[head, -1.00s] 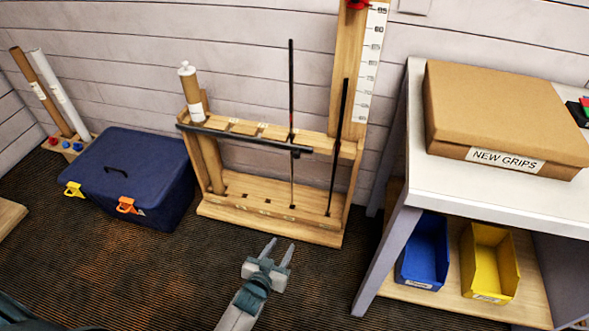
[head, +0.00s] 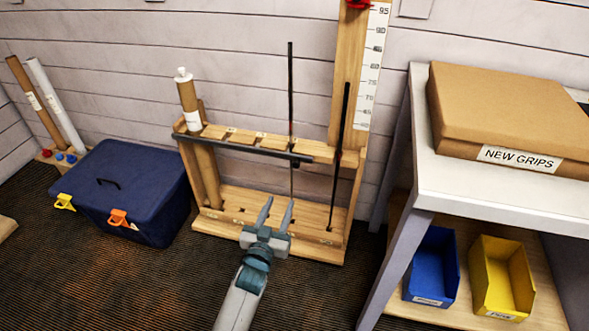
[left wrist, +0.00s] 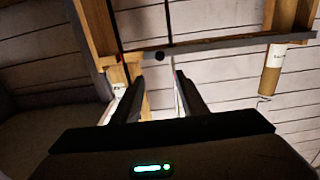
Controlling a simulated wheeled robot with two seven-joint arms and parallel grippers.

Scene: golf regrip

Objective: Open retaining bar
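The retaining bar (head: 235,147) is a dark bar across the upper front of the wooden rack (head: 285,250). Its right end (head: 303,160) is just past the left club shaft (head: 291,85); the right shaft (head: 340,140) stands beyond that end. In the left wrist view, the bar (left wrist: 225,43) crosses the upper part, with a dark round knob on it. My left gripper (head: 277,207) is open and empty, in front of and below the bar, apart from it. Its fingers (left wrist: 159,85) point toward the rack in the wrist view. My right gripper is not in view.
A blue lidded box (head: 125,190) stands left of the rack. To the right, a white-topped bench (head: 480,195) holds a NEW GRIPS box (head: 510,110), with blue (head: 432,265) and yellow (head: 503,275) bins below.

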